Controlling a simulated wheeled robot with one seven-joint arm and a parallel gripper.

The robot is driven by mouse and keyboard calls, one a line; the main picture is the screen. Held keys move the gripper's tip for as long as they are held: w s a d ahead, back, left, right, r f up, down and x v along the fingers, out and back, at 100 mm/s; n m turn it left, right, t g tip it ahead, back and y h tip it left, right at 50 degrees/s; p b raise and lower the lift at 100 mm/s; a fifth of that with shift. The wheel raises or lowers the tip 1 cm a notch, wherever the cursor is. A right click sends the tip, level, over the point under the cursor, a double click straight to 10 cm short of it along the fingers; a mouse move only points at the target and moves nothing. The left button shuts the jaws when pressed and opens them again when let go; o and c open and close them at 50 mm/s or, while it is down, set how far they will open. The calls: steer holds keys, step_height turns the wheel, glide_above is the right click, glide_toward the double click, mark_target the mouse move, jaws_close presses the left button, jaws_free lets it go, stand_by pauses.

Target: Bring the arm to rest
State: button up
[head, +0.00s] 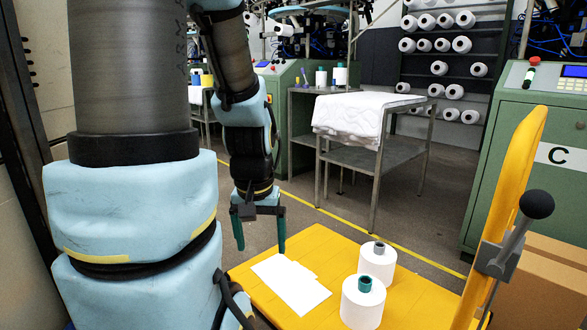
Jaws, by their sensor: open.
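My arm comes down from the top left, and part of it fills the left of the head view. My gripper (261,246) hangs pointing down, its two green fingers apart, with nothing between them. It is at the far left edge of a yellow platform (418,300). A white sheet (291,283) lies flat on the platform just beside the fingers. The gripper is apart from both cones.
A yellow upright (505,200) with a black-knobbed lever (537,205) rises at the right. A metal table (385,155) with white folded fabric (360,115) stands behind. A green machine marked C (520,140) is at the right. A rack of white cones (440,68) stands at the back.

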step_height(320, 180, up, 25)
steer(key=p, duration=2.2)
steer(key=shift+f, duration=0.15)
